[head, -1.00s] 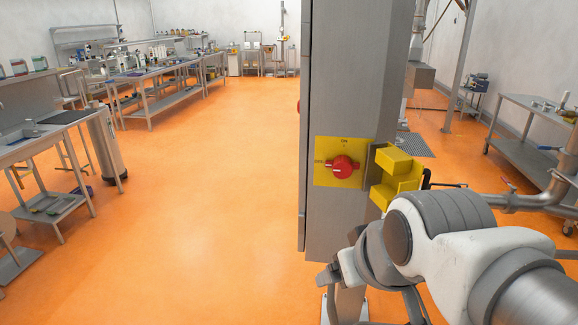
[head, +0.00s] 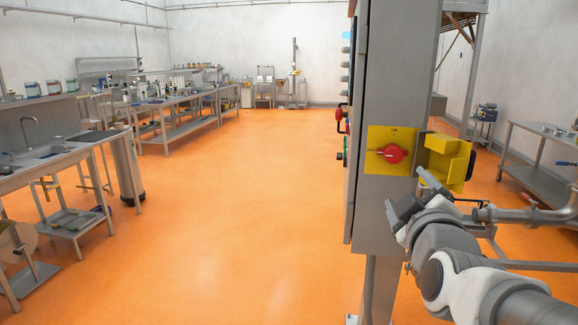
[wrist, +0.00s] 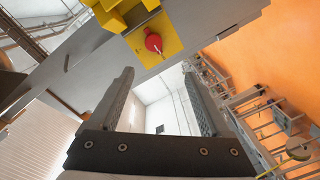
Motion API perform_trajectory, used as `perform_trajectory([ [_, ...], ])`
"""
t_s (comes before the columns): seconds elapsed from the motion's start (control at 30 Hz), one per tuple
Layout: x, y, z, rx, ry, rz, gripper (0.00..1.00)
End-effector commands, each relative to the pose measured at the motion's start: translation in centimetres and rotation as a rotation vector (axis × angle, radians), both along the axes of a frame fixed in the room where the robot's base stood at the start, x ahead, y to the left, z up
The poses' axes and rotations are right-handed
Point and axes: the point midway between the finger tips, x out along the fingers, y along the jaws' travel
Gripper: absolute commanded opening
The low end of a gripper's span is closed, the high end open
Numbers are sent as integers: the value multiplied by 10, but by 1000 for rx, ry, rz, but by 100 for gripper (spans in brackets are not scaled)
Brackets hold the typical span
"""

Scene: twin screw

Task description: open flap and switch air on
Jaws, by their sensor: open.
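A red rotary switch (head: 391,153) sits on a yellow plate (head: 377,137) on the side of the grey cabinet, with "ON" lettered above it. Its handle looks about level; its exact setting is too small to tell. The yellow flap (head: 446,161) stands swung open to the right of the plate, leaving the switch uncovered. My gripper (head: 412,203) is open and empty, just below the plate and apart from it. In the wrist view the switch (wrist: 153,42) lies beyond the open fingers (wrist: 158,75), with the flap (wrist: 106,14) at the top left.
The grey cabinet (head: 397,80) stands on a post, with buttons and a red handle along its left face. Pipework (head: 510,214) runs to the right of my arm. A steel cart (head: 540,165) stands at the right. The orange floor (head: 240,220) to the left is clear.

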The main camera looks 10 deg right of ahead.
Motion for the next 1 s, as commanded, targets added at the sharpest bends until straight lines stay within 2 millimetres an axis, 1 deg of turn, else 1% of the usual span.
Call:
perform_trajectory([
  [0.1,0,-7,1,-45,-24,-20,82],
  [0.27,3,-9,5,-60,-32,-27,82],
  [0.47,17,-13,8,-57,-28,-26,82],
  [0.63,31,-16,7,-60,-26,-24,82],
  [0.7,41,-19,3,-58,-29,-24,82],
  [1.0,82,-31,3,-60,-30,-24,82],
])
